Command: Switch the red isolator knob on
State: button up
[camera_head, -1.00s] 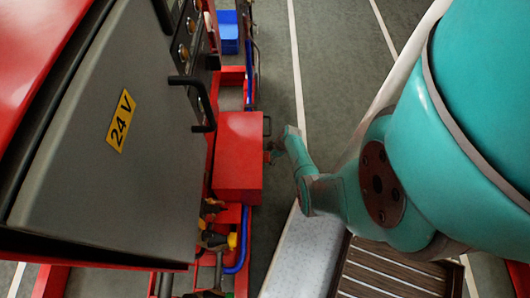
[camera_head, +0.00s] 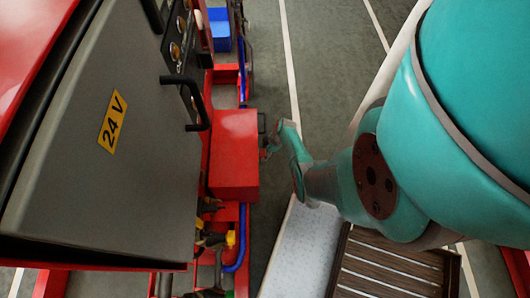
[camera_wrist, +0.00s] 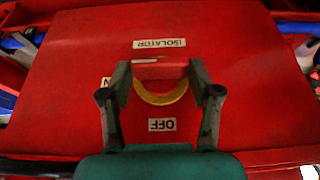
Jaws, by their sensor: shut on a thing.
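The red isolator knob (camera_wrist: 160,71) shows in the wrist view on a yellow round collar (camera_wrist: 160,96). Its bar lies level across the picture, with a pale mark on the left of its upper edge. My gripper (camera_wrist: 160,68) has one finger at each end of the bar and is shut on it. An upside-down ISOLATOR label (camera_wrist: 159,43) is above the knob and an upside-down OFF label (camera_wrist: 162,125) is below. Another label (camera_wrist: 105,83) at left is mostly hidden by a finger. In the head view, my gripper (camera_head: 268,147) is at the right side of the red box (camera_head: 234,155); the knob is hidden there.
A grey cabinet with a yellow 24 V label (camera_head: 112,121) and a black handle (camera_head: 199,104) stands left of the red box. Blue and yellow parts (camera_head: 236,240) lie below the box. Open grey floor (camera_head: 330,70) is to the right.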

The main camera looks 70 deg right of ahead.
jog(key=o, duration=1.1)
jog(key=shift+o, duration=0.2)
jog(key=shift+r, duration=0.1)
notch_tip(320, 180, up, 10)
dwell(0.5)
